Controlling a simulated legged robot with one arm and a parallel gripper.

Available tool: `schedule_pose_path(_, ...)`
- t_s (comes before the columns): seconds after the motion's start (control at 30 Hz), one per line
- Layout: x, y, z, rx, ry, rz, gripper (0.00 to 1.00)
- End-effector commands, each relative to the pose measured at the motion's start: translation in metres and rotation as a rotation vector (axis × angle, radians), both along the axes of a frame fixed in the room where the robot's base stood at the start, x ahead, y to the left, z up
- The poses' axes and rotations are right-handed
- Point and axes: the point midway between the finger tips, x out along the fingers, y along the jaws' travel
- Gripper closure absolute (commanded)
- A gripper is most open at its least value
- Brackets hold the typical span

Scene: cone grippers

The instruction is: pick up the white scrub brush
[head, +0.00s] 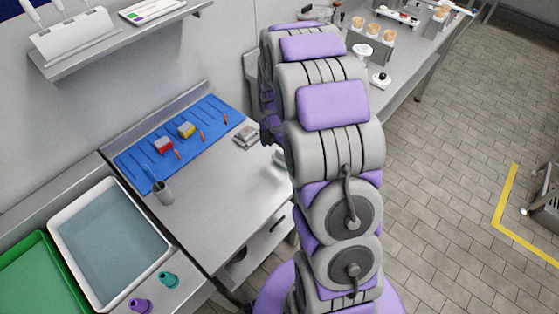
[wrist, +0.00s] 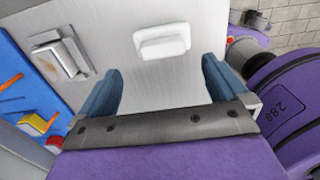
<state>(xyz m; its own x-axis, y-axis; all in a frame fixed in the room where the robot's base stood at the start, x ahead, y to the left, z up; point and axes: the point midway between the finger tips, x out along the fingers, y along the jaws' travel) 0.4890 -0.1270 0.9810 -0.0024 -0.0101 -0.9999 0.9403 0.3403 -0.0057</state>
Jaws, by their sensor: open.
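The white scrub brush (wrist: 163,42) lies on the grey metal table in the wrist view, as a pale block with rounded corners and a raised middle. A pale sliver beside my arm in the head view (head: 280,158) seems to be the same brush, mostly hidden by the arm. My gripper (wrist: 162,68) is open and empty, with its two blue fingers spread wide. The brush appears beyond the fingertips, roughly centred between them, and is not held. In the head view my arm hides most of the gripper.
A grey metal block (wrist: 62,56) lies left of the brush. A blue mat (head: 190,135) holds red and yellow blocks and several orange-tipped tools. A grey cup (head: 163,192) stands in front of it. A water-filled white tray (head: 62,212) is at left. Bare table surrounds the brush.

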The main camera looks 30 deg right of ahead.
Motion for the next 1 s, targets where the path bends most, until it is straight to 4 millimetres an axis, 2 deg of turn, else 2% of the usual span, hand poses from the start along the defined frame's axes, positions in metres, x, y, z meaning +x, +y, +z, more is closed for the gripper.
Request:
schedule_pose_path(0.13,0.0,-0.008,-0.012,0.007,0.0,-0.004,0.0)
schedule_pose_path(0.23,0.0,-0.014,-0.028,0.009,0.003,-0.004,0.0)
schedule_pose_path(0.4,0.001,-0.012,-0.049,0.007,0.001,-0.002,0.0)
schedule_pose_path(0.73,0.001,-0.006,-0.053,-0.001,-0.001,-0.001,0.0)
schedule_pose_path(1.0,0.001,-0.013,-0.054,0.007,-0.002,-0.003,0.26)
